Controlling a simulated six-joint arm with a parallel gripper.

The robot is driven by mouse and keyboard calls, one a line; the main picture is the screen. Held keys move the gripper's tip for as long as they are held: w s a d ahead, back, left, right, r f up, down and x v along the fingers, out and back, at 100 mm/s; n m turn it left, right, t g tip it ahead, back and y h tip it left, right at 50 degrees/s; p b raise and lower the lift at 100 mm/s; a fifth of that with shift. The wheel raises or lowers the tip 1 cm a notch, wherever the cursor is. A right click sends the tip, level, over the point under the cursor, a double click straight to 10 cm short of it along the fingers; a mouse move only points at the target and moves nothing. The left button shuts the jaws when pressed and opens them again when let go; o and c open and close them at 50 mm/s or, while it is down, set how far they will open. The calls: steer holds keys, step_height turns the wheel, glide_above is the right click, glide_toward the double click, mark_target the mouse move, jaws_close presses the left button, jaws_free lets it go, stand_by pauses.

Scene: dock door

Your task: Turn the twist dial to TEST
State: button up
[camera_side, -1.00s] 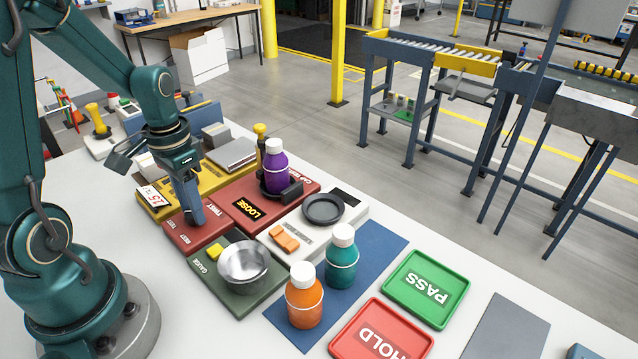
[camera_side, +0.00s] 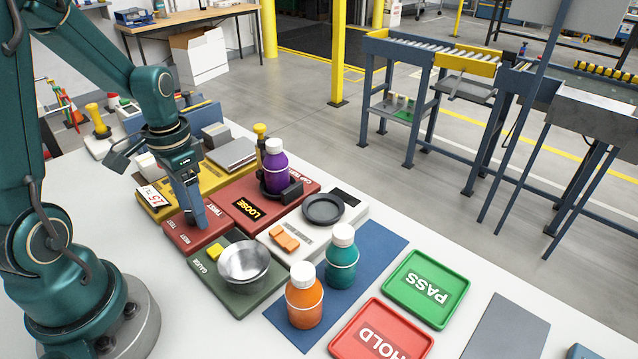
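The twist station is a small red block (camera_side: 178,238) with the words TWIST, TEST and REST printed on it. My gripper (camera_side: 198,222) points down onto the middle of this block. Its blue fingers look close together and cover the place where the dial is, so the dial itself is hidden. I cannot tell from this view whether the fingers are closed on the dial or which mark it points to.
Right of the block, a red cap station (camera_side: 310,188) reads LOOSE and holds a purple bottle (camera_side: 276,170). In front is a green gauge base (camera_side: 232,305) with a metal bowl (camera_side: 244,262). A yellow station (camera_side: 212,178) lies behind. Orange (camera_side: 304,300) and teal (camera_side: 341,262) bottles stand on a blue mat.

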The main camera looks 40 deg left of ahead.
steer(key=shift+r, duration=2.55)
steer(key=shift+w+d+r, duration=0.1)
steer(key=shift+d, duration=0.05)
steer(key=s+d+r+t, duration=0.4)
steer(key=d+r, duration=0.3)
steer(key=d, duration=0.5)
steer(key=shift+s+d+r+t, duration=0.15)
steer(key=shift+s+t, duration=0.05)
steer(key=shift+t, duration=0.6)
